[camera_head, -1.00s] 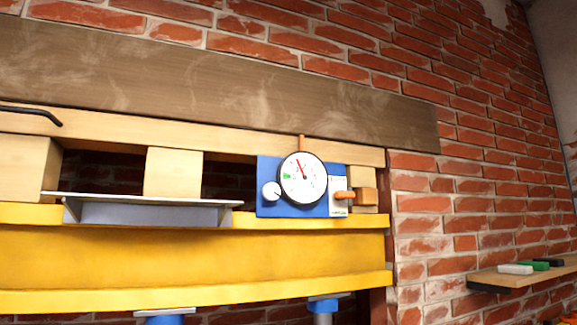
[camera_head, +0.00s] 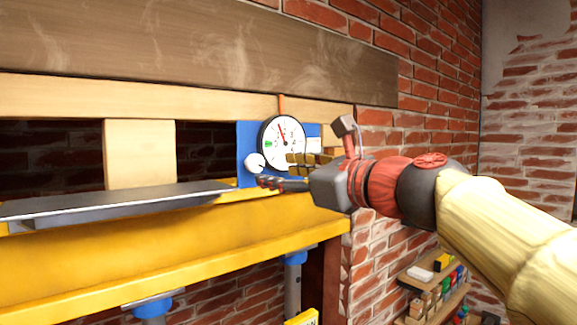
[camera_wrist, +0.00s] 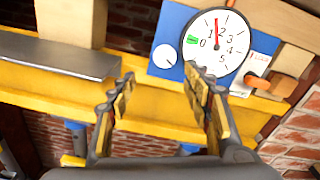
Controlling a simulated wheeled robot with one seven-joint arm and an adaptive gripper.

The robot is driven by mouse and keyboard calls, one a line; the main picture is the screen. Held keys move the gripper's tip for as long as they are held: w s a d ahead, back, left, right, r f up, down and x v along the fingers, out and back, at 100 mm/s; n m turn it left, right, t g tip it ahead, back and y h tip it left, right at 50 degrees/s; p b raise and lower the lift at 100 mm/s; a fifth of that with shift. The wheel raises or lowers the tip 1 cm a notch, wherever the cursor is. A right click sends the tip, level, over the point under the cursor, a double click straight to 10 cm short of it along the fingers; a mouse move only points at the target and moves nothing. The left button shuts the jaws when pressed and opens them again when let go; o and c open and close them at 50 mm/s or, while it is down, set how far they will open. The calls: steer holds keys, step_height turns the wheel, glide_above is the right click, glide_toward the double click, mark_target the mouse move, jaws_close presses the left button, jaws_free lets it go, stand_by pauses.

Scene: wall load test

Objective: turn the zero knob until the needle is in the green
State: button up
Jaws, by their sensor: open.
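The round white dial gauge (camera_head: 282,142) is mounted on a blue plate (camera_head: 246,133). Its red needle points up, near 1 in the wrist view (camera_wrist: 217,43), clear of the green patch (camera_wrist: 192,40) beside 0. The white zero knob (camera_head: 254,161) sits at the dial's lower left; it also shows in the wrist view (camera_wrist: 164,57), with a thin mark on its face. My gripper (camera_head: 275,172) is open and empty. In the wrist view its fingers (camera_wrist: 160,88) are spread below the knob and dial, with the knob between their lines. Whether they touch anything is not clear.
A grey metal shelf (camera_head: 120,204) juts out left of the gauge above the yellow beam (camera_head: 180,250). An orange-brown peg (camera_wrist: 264,85) sticks out right of the dial. Small shelves with coloured items (camera_head: 438,284) stand at lower right.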

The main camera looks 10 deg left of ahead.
mark_target(257, 164)
steer(key=w+a+m, duration=0.1)
steer(key=w+a+m+p, duration=0.1)
steer(key=w+a, duration=0.1)
steer(key=w+a+m, duration=0.1)
steer(key=shift+w+a+r+p, duration=0.3)
steer(key=shift+w+p, duration=0.05)
steer(key=shift+w, duration=0.05)
steer(key=shift+w+a, duration=0.2)
steer(key=shift+a, duration=0.25)
steer(key=shift+w, duration=0.2)
steer(key=shift+s, duration=0.1)
steer(key=c, duration=0.3)
steer(key=c, duration=0.8)
steer(key=shift+c, duration=0.3)
